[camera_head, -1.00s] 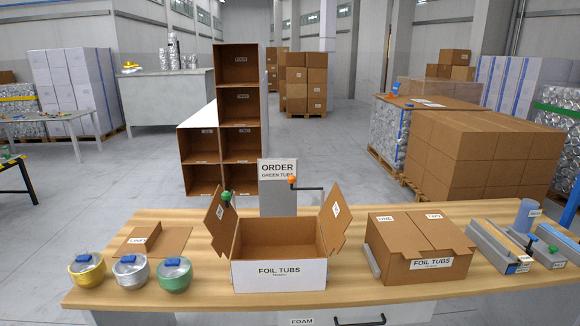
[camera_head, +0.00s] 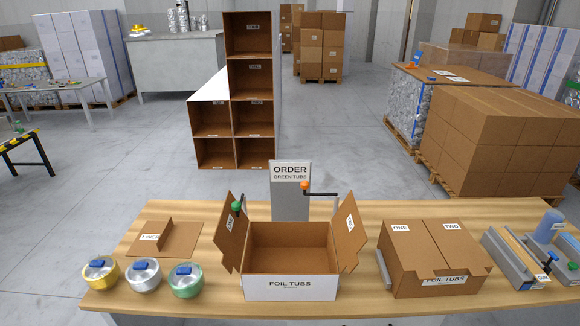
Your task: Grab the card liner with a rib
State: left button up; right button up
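The card liner (camera_head: 180,243) is a flat brown card with an upright rib (camera_head: 164,233) and a white label reading LINER. It lies flat on the back left of the wooden table, behind the tubs and left of the open box. Nothing touches it from above. Neither of my grippers shows in the head view.
An open FOIL TUBS box (camera_head: 291,288) stands mid-table, flaps spread. Yellow (camera_head: 101,272), silver (camera_head: 143,275) and green (camera_head: 185,280) tubs stand in front of the liner. A closed box (camera_head: 435,262) and grey fixtures (camera_head: 515,259) are at right. An ORDER sign (camera_head: 290,190) stands behind, reading GREEN TUBS.

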aim_at(169, 239)
jog(key=u, duration=1.2)
